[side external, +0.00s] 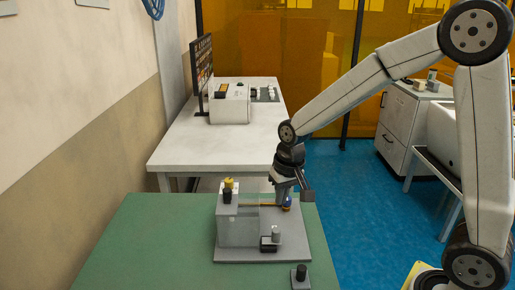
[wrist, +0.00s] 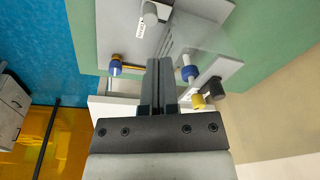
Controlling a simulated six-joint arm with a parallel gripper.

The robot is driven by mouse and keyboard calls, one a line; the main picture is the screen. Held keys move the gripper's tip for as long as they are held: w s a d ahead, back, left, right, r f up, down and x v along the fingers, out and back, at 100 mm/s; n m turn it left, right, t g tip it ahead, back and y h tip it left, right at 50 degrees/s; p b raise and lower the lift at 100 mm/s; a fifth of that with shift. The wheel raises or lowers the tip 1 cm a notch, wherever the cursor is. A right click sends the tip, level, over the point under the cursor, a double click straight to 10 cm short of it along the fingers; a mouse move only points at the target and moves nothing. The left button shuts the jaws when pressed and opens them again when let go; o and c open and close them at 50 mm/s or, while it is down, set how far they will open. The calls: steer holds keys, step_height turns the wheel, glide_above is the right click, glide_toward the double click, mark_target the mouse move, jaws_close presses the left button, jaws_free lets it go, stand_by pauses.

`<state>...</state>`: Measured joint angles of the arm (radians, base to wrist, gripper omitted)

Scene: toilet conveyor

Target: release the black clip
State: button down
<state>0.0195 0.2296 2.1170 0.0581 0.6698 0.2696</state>
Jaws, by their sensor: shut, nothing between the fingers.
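My gripper (side external: 285,197) points down over the right back part of the grey fixture plate (side external: 292,228). In the wrist view its two dark fingers (wrist: 160,66) are together with nothing between them. A small black part (side external: 269,243) lies low on the plate beside a grey cylinder; I cannot tell whether it is the black clip. A black knob (wrist: 214,87) shows right of the fingers in the wrist view, apart from them. A blue and orange part (side external: 287,203) is close by the fingertips in the side view; whether they touch is unclear.
A black-knobbed block (side external: 300,275) sits on the green table (side external: 150,245), whose left side is clear.

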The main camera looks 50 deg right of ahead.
mark_target(230, 189)
steer(key=w+r+m+g+y, duration=0.1)
steer(key=w+r+m, duration=0.2)
steer(key=w, duration=0.6)
steer(key=w+r+m+g+y, duration=0.1)
steer(key=w+r+m, duration=0.2)
steer(key=w+m, duration=0.2)
steer(key=shift+w+d+r+g, duration=0.15)
steer(key=shift+w+r+g, duration=0.2)
steer(key=shift+w, duration=1.55)
steer(key=shift+f, duration=0.15)
steer(key=shift+x, duration=4.9)
steer(key=shift+s, duration=0.15)
steer(key=shift+s+a, duration=0.9)
steer(key=shift+a, duration=0.2)
